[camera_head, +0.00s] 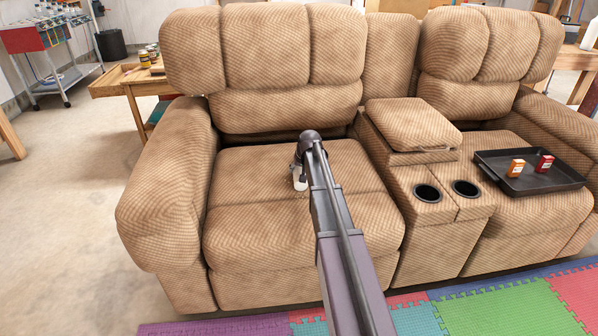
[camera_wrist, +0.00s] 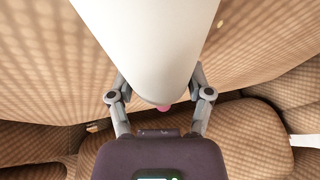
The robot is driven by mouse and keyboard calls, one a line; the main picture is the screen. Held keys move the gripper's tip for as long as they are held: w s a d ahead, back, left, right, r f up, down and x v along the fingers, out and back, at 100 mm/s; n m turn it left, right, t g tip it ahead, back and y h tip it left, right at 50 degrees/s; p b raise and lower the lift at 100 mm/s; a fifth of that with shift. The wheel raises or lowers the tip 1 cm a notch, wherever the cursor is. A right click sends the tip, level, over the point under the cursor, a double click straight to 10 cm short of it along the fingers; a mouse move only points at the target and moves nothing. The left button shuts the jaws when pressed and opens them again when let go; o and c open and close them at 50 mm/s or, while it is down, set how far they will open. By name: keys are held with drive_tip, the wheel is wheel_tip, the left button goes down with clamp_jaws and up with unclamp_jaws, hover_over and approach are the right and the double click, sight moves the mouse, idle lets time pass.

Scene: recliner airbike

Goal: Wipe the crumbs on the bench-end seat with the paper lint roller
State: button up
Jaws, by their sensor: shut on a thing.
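The paper lint roller (camera_wrist: 150,40) is a large white cylinder in the wrist view, held between the fingers of my gripper (camera_wrist: 160,92). A small pink part shows at its near end. In the head view only a small white piece of the roller (camera_head: 300,184) shows beside my arm, at or just above the left seat cushion (camera_head: 250,185). My gripper (camera_head: 299,172) is over the middle of that tan cushion, partly hidden by my arm. I cannot tell whether the roller touches the fabric. No crumbs can be made out on the visible cushion; my arm covers part of it.
A console (camera_head: 430,182) with two cup holders stands right of the cushion. A black tray (camera_head: 530,182) with two small boxes lies on the right seat. The left armrest (camera_head: 165,190) and backrest (camera_head: 290,50) border the cushion. Coloured foam mats (camera_head: 500,310) lie in front.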

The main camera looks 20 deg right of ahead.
drive_tip(key=shift+w+f, duration=0.1)
drive_tip(key=shift+w, duration=0.3)
drive_tip(key=shift+s, duration=1.05)
drive_tip(key=shift+s, duration=0.1)
drive_tip(key=shift+s, duration=0.85)
drive_tip(key=shift+s, duration=0.1)
drive_tip(key=shift+s+a, duration=0.1)
drive_tip(key=shift+s, duration=0.85)
drive_tip(key=shift+s, duration=0.15)
